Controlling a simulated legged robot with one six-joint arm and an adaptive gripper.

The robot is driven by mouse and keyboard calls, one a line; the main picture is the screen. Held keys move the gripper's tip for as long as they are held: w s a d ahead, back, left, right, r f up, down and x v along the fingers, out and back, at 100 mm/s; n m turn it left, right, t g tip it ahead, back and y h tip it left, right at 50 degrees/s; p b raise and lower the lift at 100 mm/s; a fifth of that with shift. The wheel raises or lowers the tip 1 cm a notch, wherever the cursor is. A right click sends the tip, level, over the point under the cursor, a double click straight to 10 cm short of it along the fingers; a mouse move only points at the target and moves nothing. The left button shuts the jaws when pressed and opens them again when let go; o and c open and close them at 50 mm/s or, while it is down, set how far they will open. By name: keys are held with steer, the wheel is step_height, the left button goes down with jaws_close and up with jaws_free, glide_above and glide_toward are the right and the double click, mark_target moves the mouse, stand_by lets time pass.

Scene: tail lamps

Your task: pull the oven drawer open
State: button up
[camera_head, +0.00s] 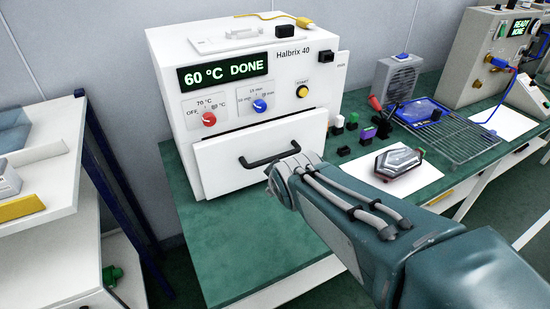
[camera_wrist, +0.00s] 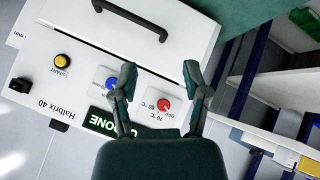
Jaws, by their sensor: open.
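The white oven (camera_head: 165,60) stands on a green bench, its display reading "60 °C DONE". The drawer front (camera_head: 225,165) is the white panel low on it and looks shut.
A grey lamp part (camera_head: 398,162) lies on white paper right of my arm. Several small connectors lie by the oven's right side. A wire rack (camera_head: 460,140) and a fan box (camera_head: 397,78) stand farther right. A white shelf unit (camera_head: 50,230) is at left, with a blue post.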

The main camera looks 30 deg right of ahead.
steer(key=w+d+f+n+t+y, duration=0.2)
steer(key=w+d+f+n+t, duration=0.5)
steer(key=w+d+f+n, duration=0.55)
steer(key=shift+n, duration=0.55)
steer(key=w, duration=0.2)
steer(key=w+a, duration=0.1)
steer(key=w, duration=0.2)
steer(key=w+a+f, duration=0.1)
steer(key=w, duration=0.2)
steer(key=shift+w+a, duration=0.1)
steer(key=shift+c, duration=0.4)
jaws_close()
